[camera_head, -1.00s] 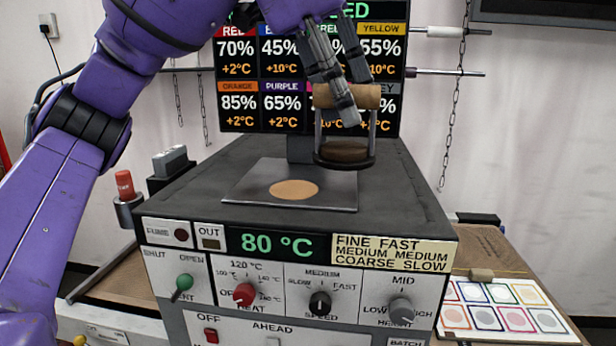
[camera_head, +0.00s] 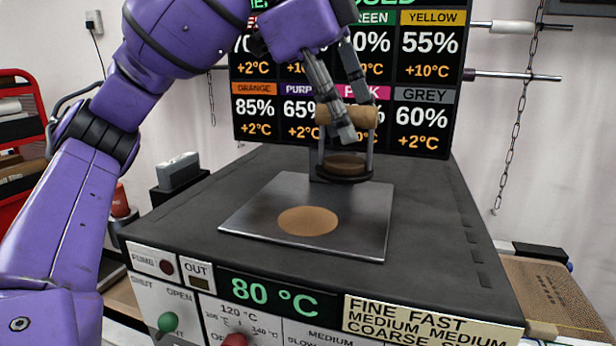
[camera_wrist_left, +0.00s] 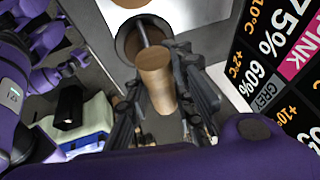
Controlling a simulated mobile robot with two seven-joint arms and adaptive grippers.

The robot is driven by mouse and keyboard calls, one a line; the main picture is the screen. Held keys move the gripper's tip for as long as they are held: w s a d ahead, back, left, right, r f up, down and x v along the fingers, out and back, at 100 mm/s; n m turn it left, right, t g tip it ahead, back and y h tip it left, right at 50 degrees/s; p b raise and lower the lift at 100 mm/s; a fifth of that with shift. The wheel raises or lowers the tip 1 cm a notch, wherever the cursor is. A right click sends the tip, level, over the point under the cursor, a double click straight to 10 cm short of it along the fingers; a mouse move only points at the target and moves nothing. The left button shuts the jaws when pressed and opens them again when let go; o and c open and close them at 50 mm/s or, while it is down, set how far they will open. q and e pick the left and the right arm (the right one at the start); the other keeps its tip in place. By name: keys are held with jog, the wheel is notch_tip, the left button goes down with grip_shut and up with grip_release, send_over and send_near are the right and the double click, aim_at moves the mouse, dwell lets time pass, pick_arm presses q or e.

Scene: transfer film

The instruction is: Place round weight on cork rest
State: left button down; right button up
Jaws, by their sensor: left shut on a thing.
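The round weight has a dark round base (camera_head: 345,168) hung by two side rods from a cork handle (camera_head: 366,116). My left gripper (camera_head: 345,118) is shut on that handle and holds the weight upright. In the head view the base overlaps the back edge of a metal plate; its height above it is hard to tell. The cork rest (camera_head: 308,221) is a flat tan disc on the plate, bare, nearer the camera and left of the weight. The left wrist view shows the handle (camera_wrist_left: 156,82) between the fingers. My right gripper is not in view.
The metal plate (camera_head: 250,222) lies on a dark machine top (camera_head: 440,225). A display board (camera_head: 425,90) stands close behind the weight. A red-topped item (camera_head: 120,200) stands left of the machine. The machine top around the plate is clear.

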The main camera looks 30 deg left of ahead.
pick_arm(q)
jog(key=shift+w+a+f, duration=0.1)
jog(key=shift+a+f, duration=0.9)
jog(key=shift+f, duration=0.55)
jog(key=shift+a+f, duration=1)
jog(key=shift+f, duration=0.55)
jog(key=shift+w+a+f, duration=0.1)
jog(key=shift+a+f, duration=0.9)
jog(key=shift+f, duration=0.55)
jog(key=c, duration=1.5)
grip_release()
jog(key=shift+s+f, duration=0.1)
jog(key=v, duration=1.2)
jog(key=shift+f, duration=0.1)
